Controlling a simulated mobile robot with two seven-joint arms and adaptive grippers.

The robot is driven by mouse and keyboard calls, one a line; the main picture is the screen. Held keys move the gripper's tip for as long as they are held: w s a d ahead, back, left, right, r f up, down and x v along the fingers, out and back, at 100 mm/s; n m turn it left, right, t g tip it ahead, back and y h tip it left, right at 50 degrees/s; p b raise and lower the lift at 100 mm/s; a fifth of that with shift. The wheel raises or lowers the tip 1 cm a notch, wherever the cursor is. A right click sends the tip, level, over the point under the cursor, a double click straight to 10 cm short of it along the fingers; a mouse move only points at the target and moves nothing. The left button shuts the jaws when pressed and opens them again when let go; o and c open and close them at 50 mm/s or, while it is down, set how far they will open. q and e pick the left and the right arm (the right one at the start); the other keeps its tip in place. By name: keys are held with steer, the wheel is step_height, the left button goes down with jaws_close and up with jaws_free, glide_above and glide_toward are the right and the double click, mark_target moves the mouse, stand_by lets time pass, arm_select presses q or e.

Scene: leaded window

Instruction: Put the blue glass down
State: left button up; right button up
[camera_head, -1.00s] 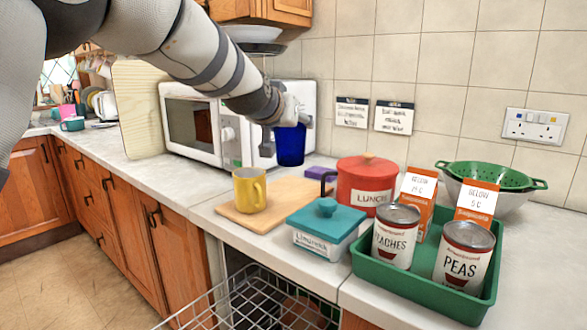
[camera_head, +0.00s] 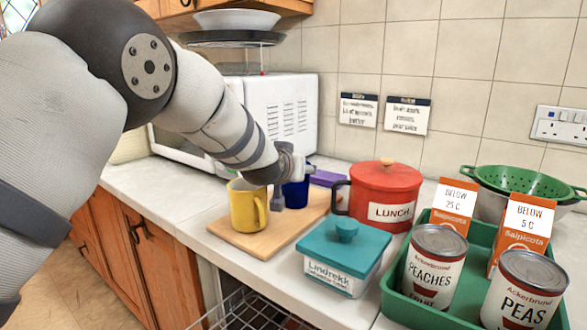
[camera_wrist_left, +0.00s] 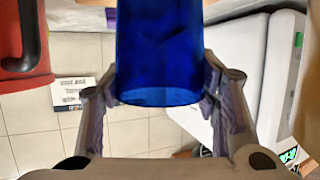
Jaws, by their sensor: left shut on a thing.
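The blue glass (camera_head: 297,192) is at the back of the wooden board, just behind and right of the yellow mug (camera_head: 248,206). My left gripper (camera_head: 283,186) is shut on it. In the left wrist view the blue glass (camera_wrist_left: 160,55) fills the space between the two fingers (camera_wrist_left: 160,95). The mug and gripper hide part of the glass in the head view, so I cannot tell whether its base touches the board. My right gripper is not in view.
The wooden board (camera_head: 250,240) has bare surface at its front. A red lunch pot (camera_head: 385,190) stands right of the glass, with a purple item (camera_head: 325,178) behind. A teal-lidded box (camera_head: 343,250) and a green tray (camera_head: 425,312) with cans are further right. The microwave (camera_head: 275,105) is behind.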

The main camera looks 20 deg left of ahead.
arm_select(q)
steer(key=o, duration=1.5)
steer(key=shift+w, duration=0.1)
steer(key=shift+c, duration=0.2)
steer(key=shift+s+r, duration=0.2)
steer(key=shift+r, duration=0.05)
steer(key=v, duration=1.1)
steer(key=shift+s+p, duration=0.3)
steer(key=shift+p, duration=0.05)
